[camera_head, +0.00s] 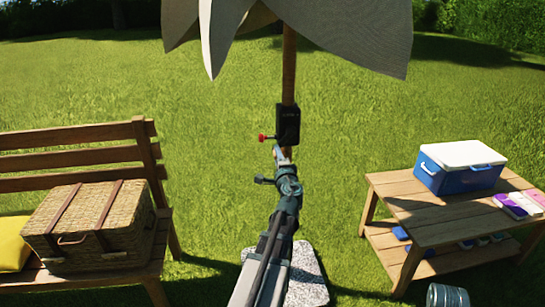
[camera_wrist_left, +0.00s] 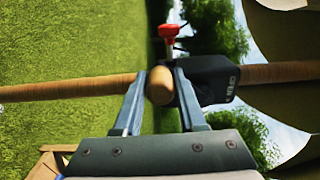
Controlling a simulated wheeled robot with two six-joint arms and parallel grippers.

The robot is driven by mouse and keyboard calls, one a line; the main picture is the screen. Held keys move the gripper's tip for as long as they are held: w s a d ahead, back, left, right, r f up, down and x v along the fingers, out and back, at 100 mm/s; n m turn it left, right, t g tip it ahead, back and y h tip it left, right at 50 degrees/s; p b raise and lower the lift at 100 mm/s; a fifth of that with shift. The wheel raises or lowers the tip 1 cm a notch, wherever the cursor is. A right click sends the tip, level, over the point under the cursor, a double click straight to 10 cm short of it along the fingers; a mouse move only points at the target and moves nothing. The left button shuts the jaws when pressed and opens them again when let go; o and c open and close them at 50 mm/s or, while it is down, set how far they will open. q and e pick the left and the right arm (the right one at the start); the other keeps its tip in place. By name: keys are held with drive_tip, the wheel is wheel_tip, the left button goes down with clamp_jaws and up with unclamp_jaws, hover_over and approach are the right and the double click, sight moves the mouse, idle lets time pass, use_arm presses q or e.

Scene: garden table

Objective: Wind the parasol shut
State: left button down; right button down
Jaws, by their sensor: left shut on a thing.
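The parasol's grey canopy (camera_head: 345,28) hangs at the top of the head view, its panels drooping and its top cut off. Its wooden pole (camera_head: 289,70) carries a black crank housing (camera_head: 288,124) with a red knob (camera_head: 262,138) at its left. My left gripper (camera_head: 284,153) is just below the housing, in front of the pole. In the left wrist view the fingers (camera_wrist_left: 160,98) are shut on a round wooden crank handle (camera_wrist_left: 160,86), seen end-on. The housing (camera_wrist_left: 212,80) and red knob (camera_wrist_left: 169,30) show close behind. My right gripper is out of view.
A bench (camera_head: 70,135) at left holds a wicker basket (camera_head: 85,225) and a yellow cushion (camera_head: 12,243). A wooden table (camera_head: 425,213) at right holds a blue-and-white cooler (camera_head: 460,166). A metal bucket (camera_head: 447,295) and the parasol's stone base (camera_head: 308,275) are low in view.

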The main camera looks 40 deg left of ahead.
use_arm(q)
drive_tip(key=shift+w+d+f, duration=0.1)
drive_tip(key=shift+w+f, duration=0.05)
drive_tip(key=shift+w, duration=0.05)
drive_tip(key=w+d, duration=0.1)
drive_tip(key=w+d+f+b, duration=0.1)
drive_tip(key=w+d+f, duration=0.1)
drive_tip(key=w, duration=0.1)
drive_tip(key=shift+d+b, duration=0.25)
drive_tip(key=shift+b, duration=0.1)
drive_tip(key=shift+c, duration=2)
unclamp_jaws()
drive_tip(key=v, duration=1)
